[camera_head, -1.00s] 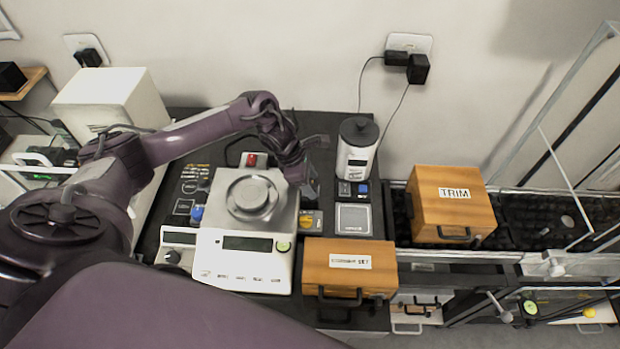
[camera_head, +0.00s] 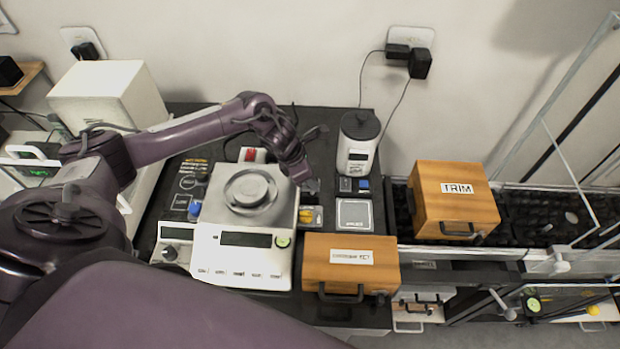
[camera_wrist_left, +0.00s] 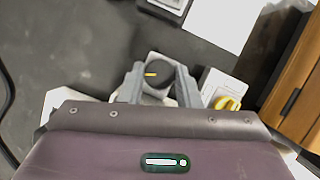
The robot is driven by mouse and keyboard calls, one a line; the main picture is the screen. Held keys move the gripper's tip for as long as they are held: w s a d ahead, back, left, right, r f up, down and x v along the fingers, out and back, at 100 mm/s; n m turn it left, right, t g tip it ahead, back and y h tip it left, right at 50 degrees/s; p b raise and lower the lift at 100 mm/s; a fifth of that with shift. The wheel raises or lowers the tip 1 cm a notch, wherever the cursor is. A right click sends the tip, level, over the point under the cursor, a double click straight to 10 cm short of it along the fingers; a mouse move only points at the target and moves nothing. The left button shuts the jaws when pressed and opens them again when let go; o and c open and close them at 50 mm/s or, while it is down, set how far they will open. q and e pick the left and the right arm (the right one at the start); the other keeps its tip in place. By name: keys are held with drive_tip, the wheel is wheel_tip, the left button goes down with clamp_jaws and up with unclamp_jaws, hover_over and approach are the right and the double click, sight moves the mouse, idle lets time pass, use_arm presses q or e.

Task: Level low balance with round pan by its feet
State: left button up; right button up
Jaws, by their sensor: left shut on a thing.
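The low balance (camera_head: 243,263) with the round pan (camera_head: 250,190) stands on the dark table, left of centre in the head view. A round green bubble level (camera_head: 283,241) sits at its front right corner; the bubble is too small to read. My left gripper (camera_head: 311,187) is at the balance's right rear side. In the left wrist view, the left gripper (camera_wrist_left: 157,88) is shut on a dark round foot knob (camera_wrist_left: 155,72) with a yellow mark, one finger on each side. My right gripper is not in view.
A wooden box (camera_head: 350,265) stands right of the balance, and a box marked TRIM (camera_head: 455,200) further right. A white canister (camera_head: 357,145) with a black lid stands behind. A small pad (camera_head: 354,215) and a yellow-marked item (camera_head: 307,217) lie close beside the balance.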

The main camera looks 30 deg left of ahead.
use_arm(q)
drive_tip(key=shift+n+t, duration=0.4)
drive_tip(key=shift+n, duration=0.6)
drive_tip(key=o, duration=1)
drive_tip(key=shift+r, duration=0.1)
drive_tip(key=shift+y, duration=0.3)
drive_tip(key=b+v, duration=0.2)
drive_tip(key=v, duration=0.5)
drive_tip(key=shift+a+r, duration=0.1)
drive_tip(key=shift+r, duration=0.25)
drive_tip(key=shift+s, duration=0.1)
